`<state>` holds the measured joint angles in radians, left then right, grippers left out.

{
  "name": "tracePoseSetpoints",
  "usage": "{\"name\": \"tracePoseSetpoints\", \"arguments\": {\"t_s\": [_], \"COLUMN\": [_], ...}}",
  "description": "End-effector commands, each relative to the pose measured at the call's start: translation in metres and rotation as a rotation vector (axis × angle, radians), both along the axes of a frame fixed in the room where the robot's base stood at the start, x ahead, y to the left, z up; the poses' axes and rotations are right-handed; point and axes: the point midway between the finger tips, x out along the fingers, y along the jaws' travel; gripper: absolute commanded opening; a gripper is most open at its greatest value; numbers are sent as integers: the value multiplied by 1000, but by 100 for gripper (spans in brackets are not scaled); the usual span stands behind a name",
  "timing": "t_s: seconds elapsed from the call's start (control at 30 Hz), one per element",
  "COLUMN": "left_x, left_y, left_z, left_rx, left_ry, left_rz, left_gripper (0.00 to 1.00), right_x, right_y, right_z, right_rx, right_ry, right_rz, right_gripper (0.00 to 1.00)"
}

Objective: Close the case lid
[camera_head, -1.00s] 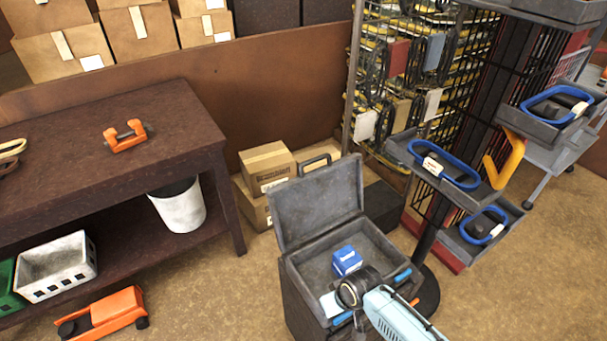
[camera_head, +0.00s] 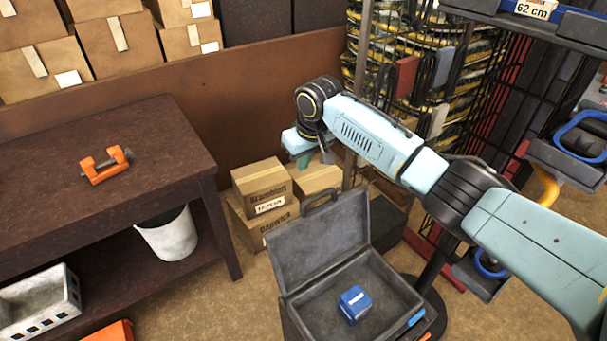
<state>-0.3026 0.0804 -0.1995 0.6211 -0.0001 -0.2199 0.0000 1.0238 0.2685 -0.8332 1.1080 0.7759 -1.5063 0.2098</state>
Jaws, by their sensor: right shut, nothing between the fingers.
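The grey case stands open at the lower middle, its lid (camera_head: 318,243) raised and leaning back, with a handle on its top edge. A small blue box (camera_head: 355,303) lies inside the case tray (camera_head: 392,292). My right arm reaches in from the right, and my right gripper (camera_head: 318,158) is behind and above the lid's top edge, apart from it. Its fingers are small in view, pointing down, shut and empty. My left gripper is out of view.
Cardboard boxes (camera_head: 262,187) stand on the floor behind the lid. A dark table (camera_head: 110,140) with an orange clamp (camera_head: 106,165) is on the left. A wire rack (camera_head: 425,75) stands behind my right arm. Floor between table and case is clear.

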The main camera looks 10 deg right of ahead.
Motion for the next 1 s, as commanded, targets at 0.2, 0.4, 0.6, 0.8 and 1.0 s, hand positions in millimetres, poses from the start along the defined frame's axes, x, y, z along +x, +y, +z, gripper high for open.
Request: {"name": "tracePoseSetpoints", "arguments": {"t_s": [0.2,0.4,0.6,0.8,1.0], "left_x": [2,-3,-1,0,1], "left_y": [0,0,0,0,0], "left_z": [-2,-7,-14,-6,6], "left_rx": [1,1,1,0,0], "left_ry": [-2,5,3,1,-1], "left_rz": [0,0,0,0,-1], "left_gripper": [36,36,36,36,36], "right_x": [8,17,23,18,3], "right_y": [3,6,9,5,0], "right_z": [-30,-62,-86,-90,-89], "right_rx": [0,0,1,0,-1], "right_ry": [0,-1,-2,-5,-5], "right_rz": [-1,-1,-2,0,0], "right_gripper": [0,0,0,0,0]}}
